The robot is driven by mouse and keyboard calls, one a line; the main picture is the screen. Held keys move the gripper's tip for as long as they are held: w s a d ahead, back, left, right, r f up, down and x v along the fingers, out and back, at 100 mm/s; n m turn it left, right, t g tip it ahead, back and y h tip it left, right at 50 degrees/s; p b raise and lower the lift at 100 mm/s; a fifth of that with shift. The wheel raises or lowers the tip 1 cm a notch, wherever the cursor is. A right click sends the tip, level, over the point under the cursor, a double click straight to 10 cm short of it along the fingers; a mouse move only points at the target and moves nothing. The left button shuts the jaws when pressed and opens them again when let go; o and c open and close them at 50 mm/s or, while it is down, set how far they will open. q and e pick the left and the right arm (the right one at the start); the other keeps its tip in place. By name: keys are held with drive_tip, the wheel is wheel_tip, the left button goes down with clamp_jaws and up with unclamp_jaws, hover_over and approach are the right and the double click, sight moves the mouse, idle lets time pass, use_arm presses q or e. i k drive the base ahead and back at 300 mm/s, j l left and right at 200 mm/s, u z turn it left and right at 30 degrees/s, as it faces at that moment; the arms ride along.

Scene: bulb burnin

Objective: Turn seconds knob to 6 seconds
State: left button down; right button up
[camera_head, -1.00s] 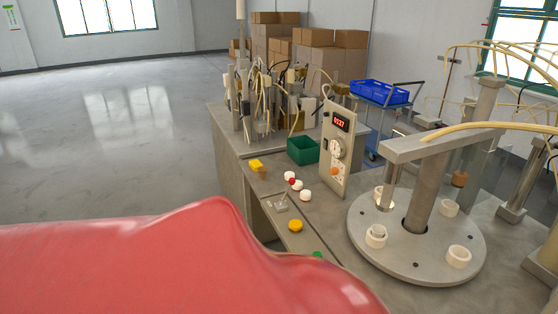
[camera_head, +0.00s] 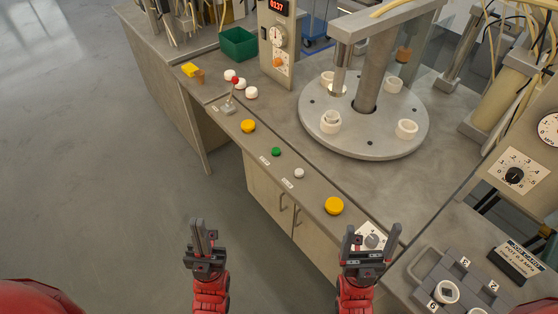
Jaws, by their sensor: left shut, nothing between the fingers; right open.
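A black knob (camera_head: 514,175) sits on a pale numbered dial plate at the right; its pointer is too small to read. A grey knob (camera_head: 372,241) on a small white plate shows between and just beyond my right gripper's fingers, partly hidden by them. I cannot read which knob is marked for seconds. My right gripper (camera_head: 372,232) is open and empty, low in the view near the bench's front edge. My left gripper (camera_head: 204,230) is shut and empty, left of the bench over the floor.
A panel (camera_head: 277,45) with a red display, white dial and orange knob stands at the back. A round turntable (camera_head: 350,145) holds white sockets. Yellow buttons (camera_head: 334,206) and a small lever line the bench edge. A grey tray (camera_head: 430,270) is right of my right gripper.

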sight(371, 242)
drive_tip(key=z, duration=0.9)
drive_tip(key=k+j, duration=0.1)
drive_tip(key=k, duration=0.4)
drive_tip(key=k+j+z, duration=0.1)
drive_tip(key=k, duration=0.45)
drive_tip(key=i, duration=0.5)
